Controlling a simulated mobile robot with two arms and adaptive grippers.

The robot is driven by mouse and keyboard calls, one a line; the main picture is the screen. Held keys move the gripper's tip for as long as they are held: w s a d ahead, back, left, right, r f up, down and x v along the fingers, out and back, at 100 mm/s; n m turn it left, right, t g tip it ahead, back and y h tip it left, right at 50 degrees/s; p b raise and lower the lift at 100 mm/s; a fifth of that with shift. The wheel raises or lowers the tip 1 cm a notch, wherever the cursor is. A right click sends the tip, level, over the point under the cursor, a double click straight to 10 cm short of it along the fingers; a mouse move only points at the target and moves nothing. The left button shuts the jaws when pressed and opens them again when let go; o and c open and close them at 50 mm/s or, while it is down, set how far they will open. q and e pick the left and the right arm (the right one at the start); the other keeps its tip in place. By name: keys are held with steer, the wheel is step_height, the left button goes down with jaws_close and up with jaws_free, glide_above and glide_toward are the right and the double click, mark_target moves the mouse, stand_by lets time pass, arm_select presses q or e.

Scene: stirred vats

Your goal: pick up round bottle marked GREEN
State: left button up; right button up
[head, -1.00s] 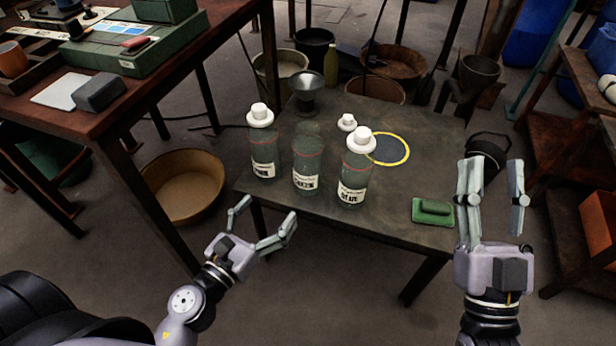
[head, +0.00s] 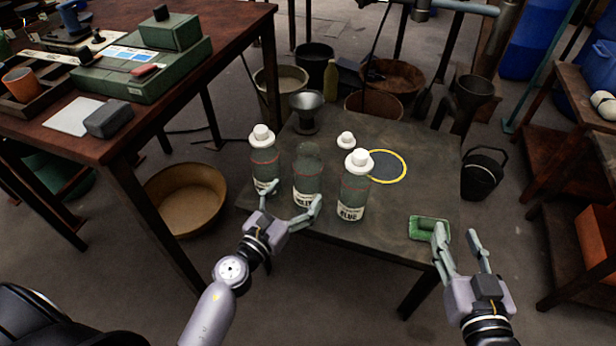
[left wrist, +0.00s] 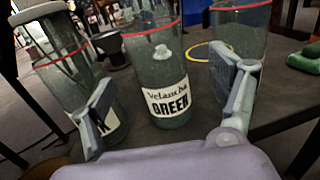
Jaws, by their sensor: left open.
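The round bottle marked GREEN (head: 307,176) stands upright and uncapped in the middle of three clear bottles on the low table (head: 410,220). Its GREEN label faces me in the left wrist view (left wrist: 168,99). A white cap (head: 346,139) lies behind it and shows through the glass in the wrist view. My left gripper (head: 291,196) is open just in front of this bottle, one finger to each side, with no visible grip on it. My right gripper (head: 455,233) is open and empty near the table's right front corner.
A white-capped bottle (head: 264,160) stands close on the left, its label partly hidden. A white-capped bottle marked BLUE (head: 353,190) stands close on the right.

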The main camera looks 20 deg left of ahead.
mark_target(308, 176)
arm_select(q)
steer(key=shift+f+x, duration=0.2)
steer(key=shift+x, duration=3.25)
steer(key=shift+a, duration=0.2)
steer(key=shift+c, duration=0.2)
steer(key=c, duration=1.5)
steer(key=shift+c, duration=0.4)
steer(key=shift+r, duration=0.15)
